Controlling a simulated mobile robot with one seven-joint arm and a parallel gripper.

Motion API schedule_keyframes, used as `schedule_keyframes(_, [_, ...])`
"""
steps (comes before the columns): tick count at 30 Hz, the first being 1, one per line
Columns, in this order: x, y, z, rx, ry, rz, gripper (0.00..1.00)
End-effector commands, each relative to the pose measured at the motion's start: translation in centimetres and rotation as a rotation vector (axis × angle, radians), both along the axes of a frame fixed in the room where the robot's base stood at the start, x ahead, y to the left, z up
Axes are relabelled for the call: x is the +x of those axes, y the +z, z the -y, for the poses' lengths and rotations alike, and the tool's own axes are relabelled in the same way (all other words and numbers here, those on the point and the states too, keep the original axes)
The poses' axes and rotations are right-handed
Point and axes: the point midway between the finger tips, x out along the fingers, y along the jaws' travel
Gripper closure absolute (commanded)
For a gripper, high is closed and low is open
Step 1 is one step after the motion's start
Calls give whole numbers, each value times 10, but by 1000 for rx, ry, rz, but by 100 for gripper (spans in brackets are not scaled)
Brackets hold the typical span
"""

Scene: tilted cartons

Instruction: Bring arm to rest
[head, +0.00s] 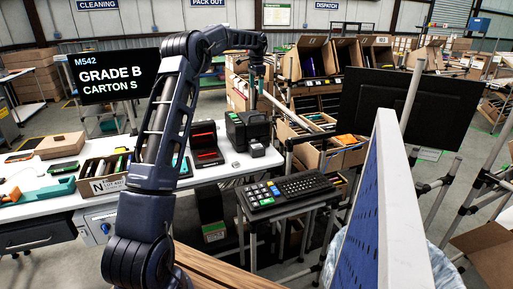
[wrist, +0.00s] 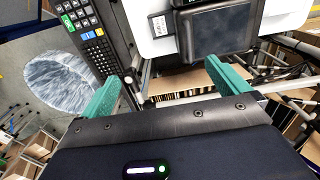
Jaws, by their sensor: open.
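My arm rises from the bottom of the head view, bends at the top left and reaches right over the white bench (head: 215,175). My gripper hangs at its far end, small and partly hidden in the head view. In the wrist view my gripper (wrist: 172,88) shows two teal fingers spread wide apart, with nothing between them. Beyond the fingers are a dark-screened device (wrist: 215,32) and a keyboard (wrist: 98,50); neither is touched by the fingers.
The keyboard (head: 288,188) lies on a small stand right of the bench. A black case (head: 247,130) stands at the bench's right end. A carton of items (head: 103,185) sits on the left. A monitor (head: 410,105) and blue panel (head: 362,225) stand right.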

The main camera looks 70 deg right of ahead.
Motion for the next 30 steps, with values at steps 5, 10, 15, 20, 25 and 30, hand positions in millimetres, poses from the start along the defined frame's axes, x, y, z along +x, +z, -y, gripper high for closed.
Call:
schedule_keyframes(5, [-2, -15, 1, 4, -4, 0, 0])
schedule_keyframes(10, [-2, -44, 0, 4, -3, -1, 0])
schedule_keyframes(15, [-1, -73, 0, 4, -2, -1, 0])
schedule_keyframes(20, [-2, -92, 1, 2, -2, -1, 0])
schedule_keyframes(25, [-1, -100, 1, 1, -2, 0, 0])
schedule_keyframes(30, [-1, -101, 1, 1, -2, -1, 0])
